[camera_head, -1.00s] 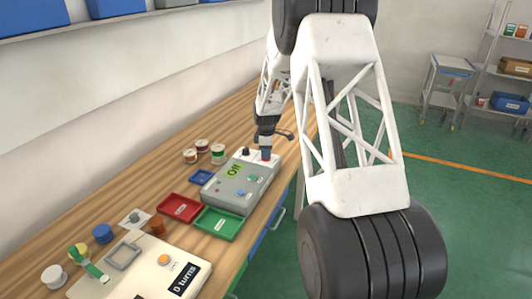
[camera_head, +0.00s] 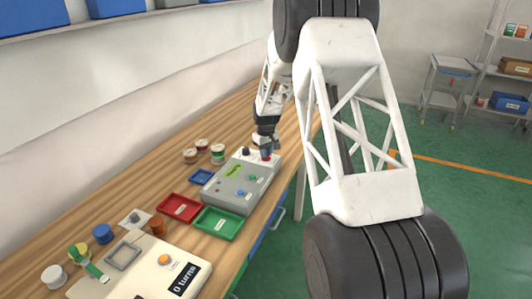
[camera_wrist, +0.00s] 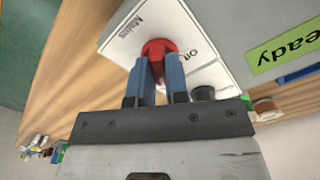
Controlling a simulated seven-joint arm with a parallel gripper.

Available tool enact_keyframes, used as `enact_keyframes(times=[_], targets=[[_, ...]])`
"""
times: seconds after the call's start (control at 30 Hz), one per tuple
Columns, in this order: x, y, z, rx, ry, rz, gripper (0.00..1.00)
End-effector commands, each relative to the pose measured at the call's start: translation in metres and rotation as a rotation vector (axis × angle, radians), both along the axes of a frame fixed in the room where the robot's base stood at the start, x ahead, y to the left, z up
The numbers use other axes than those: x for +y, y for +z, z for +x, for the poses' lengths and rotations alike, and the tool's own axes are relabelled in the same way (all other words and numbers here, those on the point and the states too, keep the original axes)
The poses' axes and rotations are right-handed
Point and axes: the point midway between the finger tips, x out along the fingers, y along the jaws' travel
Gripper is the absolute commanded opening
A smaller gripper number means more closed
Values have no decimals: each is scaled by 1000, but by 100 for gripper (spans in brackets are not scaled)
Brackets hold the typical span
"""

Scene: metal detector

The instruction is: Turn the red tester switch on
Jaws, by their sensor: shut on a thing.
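The red switch (camera_wrist: 158,46) is a round knob on a white panel (camera_wrist: 200,75) marked "Mains" and "Off". In the wrist view the two blue fingers of my gripper (camera_wrist: 159,62) are shut on it, one on each side. The knob's lower middle shows between the fingers. The panel sits at the far end of the grey tester box (camera_head: 232,204) in the head view, where my gripper (camera_head: 266,151) reaches down to the switch. The tester's green display (camera_wrist: 285,50) reads "...eady" in the wrist view, cut off by the picture's edge.
A black knob (camera_head: 246,151) stands beside the switch. Red (camera_head: 165,206) and green (camera_head: 233,237) trays lie near the tester, with several spools behind. A cream box (camera_head: 120,283) reading "0 turns" is nearer. Bare wooden bench extends beyond the tester.

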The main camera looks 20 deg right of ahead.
Motion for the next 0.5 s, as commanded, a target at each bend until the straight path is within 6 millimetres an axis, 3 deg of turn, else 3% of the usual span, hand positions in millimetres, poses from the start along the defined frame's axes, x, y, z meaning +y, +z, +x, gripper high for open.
enact_keyframes(times=[0.5], targets=[[0, 0, 0, 0, -240, 0, 0]])
